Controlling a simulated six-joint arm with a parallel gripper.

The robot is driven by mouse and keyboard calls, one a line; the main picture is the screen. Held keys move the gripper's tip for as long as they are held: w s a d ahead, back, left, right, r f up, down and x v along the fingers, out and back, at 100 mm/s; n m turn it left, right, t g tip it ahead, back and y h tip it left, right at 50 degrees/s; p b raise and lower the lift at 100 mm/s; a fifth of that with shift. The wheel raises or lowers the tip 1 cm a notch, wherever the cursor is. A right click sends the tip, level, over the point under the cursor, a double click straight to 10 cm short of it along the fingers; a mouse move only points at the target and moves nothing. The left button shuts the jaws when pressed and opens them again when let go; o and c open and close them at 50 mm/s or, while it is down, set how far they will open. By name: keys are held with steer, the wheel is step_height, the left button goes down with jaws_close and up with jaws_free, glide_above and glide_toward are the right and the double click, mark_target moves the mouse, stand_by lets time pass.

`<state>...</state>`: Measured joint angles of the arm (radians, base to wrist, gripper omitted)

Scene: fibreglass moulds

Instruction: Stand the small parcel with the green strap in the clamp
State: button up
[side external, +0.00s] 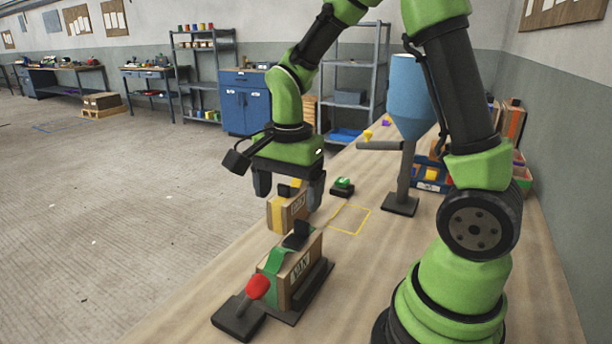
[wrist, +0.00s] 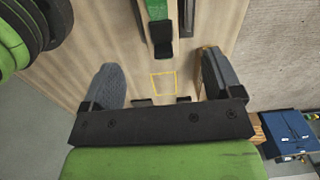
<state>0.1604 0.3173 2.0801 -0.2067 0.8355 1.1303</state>
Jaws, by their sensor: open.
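The small parcel with the green strap (side external: 302,268) is a brown box with a dark printed label. It stands upright in the black clamp (side external: 240,318), which has a red knob at its near end. The green strap runs down its left end, and a dark pad sits at its top. In the wrist view a green strap with a black end (wrist: 160,38) shows at the top edge. My gripper (side external: 289,190) is open above and behind the clamp, apart from the parcel. In the wrist view my gripper (wrist: 158,86) has only table between its fingers.
A second brown parcel with a yellow strap (side external: 287,212) stands just behind the clamp, close under my gripper. A yellow square (side external: 350,219) is marked on the table. A small green-topped black object (side external: 342,187) lies behind it. A blue funnel on a stand (side external: 408,100) rises to the right.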

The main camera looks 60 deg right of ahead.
steer(key=s+a+r+n+t+y, duration=0.2)
steer(key=s+a+r+n+t, duration=0.4)
steer(key=s+r+n, duration=0.5)
steer(key=shift+s+a+r+n+t, duration=0.4)
steer(key=shift+r+n, duration=0.2)
steer(key=shift+n, duration=0.6)
